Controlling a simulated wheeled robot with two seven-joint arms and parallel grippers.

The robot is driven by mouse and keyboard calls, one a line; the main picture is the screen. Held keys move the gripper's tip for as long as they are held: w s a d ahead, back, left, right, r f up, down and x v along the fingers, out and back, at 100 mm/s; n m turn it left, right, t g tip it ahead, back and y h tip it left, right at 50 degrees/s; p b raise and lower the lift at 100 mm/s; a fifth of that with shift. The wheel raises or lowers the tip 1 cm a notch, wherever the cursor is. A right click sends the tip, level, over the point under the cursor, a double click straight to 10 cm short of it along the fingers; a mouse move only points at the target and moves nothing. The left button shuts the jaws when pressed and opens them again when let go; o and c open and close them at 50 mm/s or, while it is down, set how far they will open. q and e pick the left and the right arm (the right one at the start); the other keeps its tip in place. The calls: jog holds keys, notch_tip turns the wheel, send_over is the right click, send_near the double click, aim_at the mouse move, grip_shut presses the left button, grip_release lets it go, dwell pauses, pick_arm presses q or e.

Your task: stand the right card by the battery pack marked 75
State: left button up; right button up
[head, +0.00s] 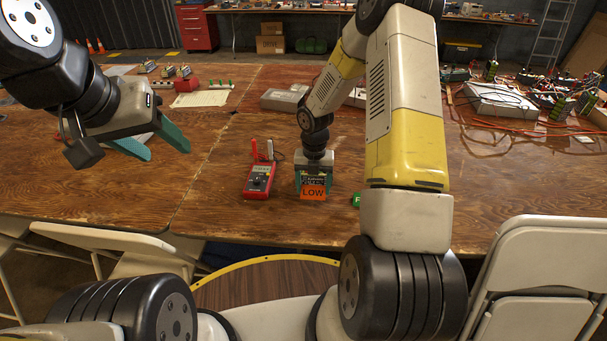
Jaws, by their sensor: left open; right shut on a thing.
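My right gripper (313,186) points down at the table and is shut on an orange card (313,194) marked LOW. A dark panel with small lettering shows right above the orange face; I cannot tell whether it belongs to the card or to something behind. A green card (357,199) shows to the right, mostly hidden behind my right arm. I cannot make out a battery pack marked 75. My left gripper (169,154) is open and empty above the table's left part.
The wooden table (215,205) has free room left of the meter. Grey boxes (285,98) lie farther back. A white sheet with a red block (186,84) is at the back left. Wires and electronic parts (555,105) crowd the right. A folding chair (540,280) stands at the front right.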

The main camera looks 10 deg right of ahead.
aim_at(312, 187)
jog(key=shift+w+a+f, duration=0.1)
jog(key=shift+w, duration=0.35)
jog(key=shift+f, duration=1.65)
jog(key=shift+s+f, duration=0.1)
jog(key=shift+f, duration=0.05)
jog(key=o, duration=1.3)
